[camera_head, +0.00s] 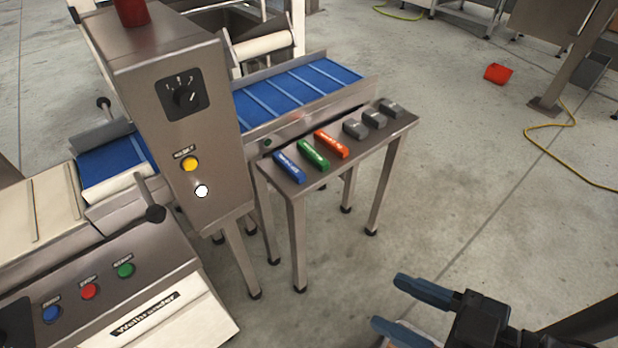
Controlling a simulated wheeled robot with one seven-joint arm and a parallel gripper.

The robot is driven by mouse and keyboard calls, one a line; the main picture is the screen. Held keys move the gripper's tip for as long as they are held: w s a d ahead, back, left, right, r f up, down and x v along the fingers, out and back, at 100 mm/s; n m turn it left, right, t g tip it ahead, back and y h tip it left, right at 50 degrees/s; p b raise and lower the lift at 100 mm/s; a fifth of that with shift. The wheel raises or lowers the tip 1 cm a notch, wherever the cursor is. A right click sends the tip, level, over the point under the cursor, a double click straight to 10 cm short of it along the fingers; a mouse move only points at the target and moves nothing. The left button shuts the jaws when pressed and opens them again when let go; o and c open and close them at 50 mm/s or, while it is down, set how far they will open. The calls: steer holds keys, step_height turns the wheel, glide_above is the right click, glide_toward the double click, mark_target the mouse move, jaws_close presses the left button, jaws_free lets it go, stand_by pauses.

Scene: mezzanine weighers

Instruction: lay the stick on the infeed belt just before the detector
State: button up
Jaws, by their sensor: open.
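Three sticks with pale lettering lie side by side on a narrow steel stand (316,186): a blue stick (289,167), a green stick (313,154) and an orange stick (331,144). Behind the stand runs a blue cleated belt (290,95), bare where I see it. A steel cabinet (190,120) with a dial and yellow button, apparently the detector housing, stands at its left end and hides part of it. Another stretch of blue belt (115,160) shows left of the cabinet. My gripper (389,301), with blue fingers, is open and empty at lower right, well apart from the stand.
Several grey blocks (374,120) sit at the stand's far right end. A control panel (90,290) with coloured buttons fills the lower left. A red object (498,73) and a yellow cable (565,155) lie on the floor. The floor right of the stand is largely clear.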

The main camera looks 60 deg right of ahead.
steer(key=w+d+f+h+p, duration=0.1)
steer(key=w+d+f+h, duration=0.1)
steer(key=w+d+f, duration=0.3)
steer(key=m+g+h+p, duration=0.2)
steer(key=m+p, duration=0.1)
steer(key=p, duration=0.1)
glide_toward(290, 165)
steer(key=w+d, duration=0.1)
steer(key=d, duration=0.1)
steer(key=x, duration=0.2)
steer(key=shift+w+a+f, duration=0.2)
steer(key=shift+w+f, duration=0.05)
steer(key=shift+w, duration=0.05)
steer(key=shift+a+f+x, duration=0.1)
steer(key=shift+a+x, duration=0.05)
steer(key=shift+x, duration=0.75)
steer(key=shift+a+f+x, duration=0.1)
steer(key=shift+a+x, duration=0.05)
steer(key=shift+x, duration=0.8)
steer(key=shift+a+f+x, duration=0.1)
steer(key=shift+a+x, duration=0.05)
steer(key=shift+x, duration=0.75)
jaws_close()
steer(key=shift+r, duration=0.15)
